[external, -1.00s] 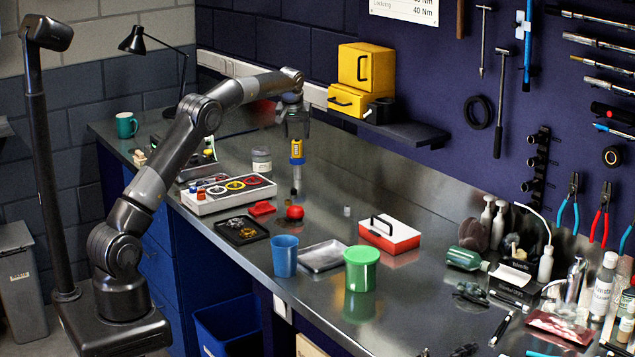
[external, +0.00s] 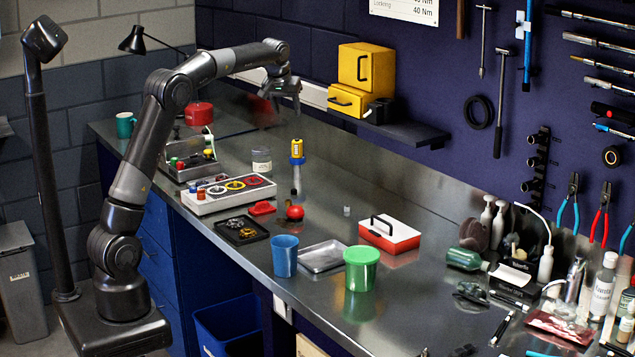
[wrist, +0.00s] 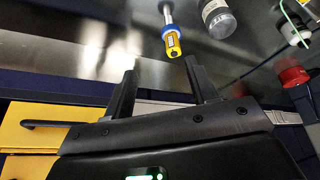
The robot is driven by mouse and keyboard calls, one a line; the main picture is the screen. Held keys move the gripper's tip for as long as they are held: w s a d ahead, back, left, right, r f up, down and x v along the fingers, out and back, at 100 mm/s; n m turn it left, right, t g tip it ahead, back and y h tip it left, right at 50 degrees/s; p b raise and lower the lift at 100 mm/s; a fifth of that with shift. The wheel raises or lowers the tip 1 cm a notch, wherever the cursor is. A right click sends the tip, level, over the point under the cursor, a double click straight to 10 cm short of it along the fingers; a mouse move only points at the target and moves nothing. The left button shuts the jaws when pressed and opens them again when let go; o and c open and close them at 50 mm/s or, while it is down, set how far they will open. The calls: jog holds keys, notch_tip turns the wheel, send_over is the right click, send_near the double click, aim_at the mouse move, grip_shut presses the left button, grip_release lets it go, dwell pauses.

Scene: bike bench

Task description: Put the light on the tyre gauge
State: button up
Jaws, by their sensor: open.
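A yellow piece with a blue collar, which looks like the light (external: 297,149), stands upright on top of a slim silver stem, which looks like the tyre gauge (external: 296,182). I cannot tell exactly where one ends and the other begins. In the wrist view the yellow end of the light (wrist: 173,44) points toward me, with the silver stem (wrist: 167,14) behind it. My gripper (external: 288,108) is open and empty, above the light and apart from it. Its two fingers (wrist: 160,72) show spread in the wrist view, with the light beyond their tips.
A jar (external: 261,160) stands left of the stem. Yellow boxes (external: 366,65) sit on a wall shelf (external: 410,132) at right. The bench right of the stem is mostly clear.

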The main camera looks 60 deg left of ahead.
jog(key=s+d+r+m+t+h, duration=0.1)
jog(key=s+d+m, duration=0.1)
jog(key=s+d, duration=0.7)
jog(key=s+d+r+m+h, duration=0.15)
jog(key=s+d, duration=0.25)
jog(key=s, duration=0.8)
jog(key=s+d+f+m, duration=0.1)
jog(key=s+d+f, duration=0.1)
jog(key=s, duration=0.5)
jog(key=s+d+f+m, duration=0.1)
jog(key=s+d+f, duration=0.2)
jog(key=s+f, duration=0.2)
jog(key=s+d+f+m, duration=0.2)
jog(key=s+f, duration=0.2)
jog(key=s, duration=0.4)
jog(key=shift+s+d+f+t, duration=0.2)
jog(key=shift+s+t, duration=0.1)
jog(key=shift+t, duration=0.1)
